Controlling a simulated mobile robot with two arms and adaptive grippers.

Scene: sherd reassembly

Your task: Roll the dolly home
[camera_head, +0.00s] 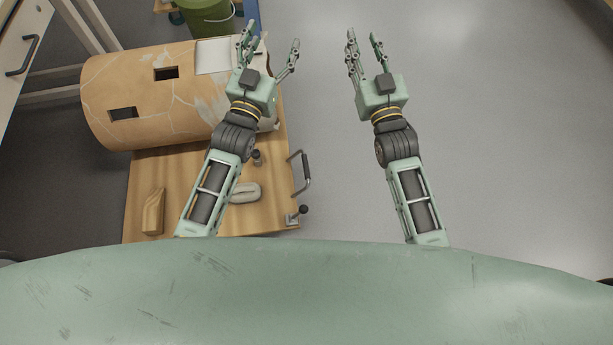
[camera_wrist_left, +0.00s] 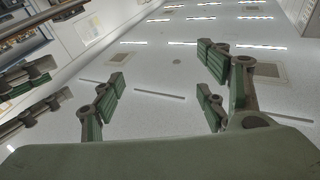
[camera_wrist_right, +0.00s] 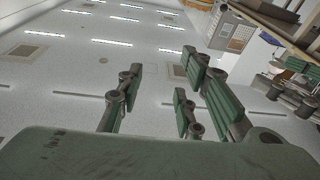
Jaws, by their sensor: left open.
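The wooden dolly (camera_head: 270,188) is at the left of the head view, with a dark bar handle (camera_head: 305,172) on its right edge. A large cracked terracotta vessel (camera_head: 135,90) with square holes lies across its far part. My left gripper (camera_head: 270,42) is open and empty. It appears above the vessel's right end, which the gripper and forearm partly hide; I cannot tell the height between them. My right gripper (camera_head: 364,38) is open and empty over bare floor, to the right of the dolly. The wrist views show the spread fingers against the ceiling, with no dolly.
A wooden block (camera_head: 153,211), a pale oval piece (camera_head: 245,192) and a black-knobbed lever (camera_head: 297,214) are on the dolly. A green bucket (camera_head: 207,17) stands beyond it. A drawer cabinet (camera_head: 18,50) is at far left. The grey floor (camera_head: 510,130) at right is clear.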

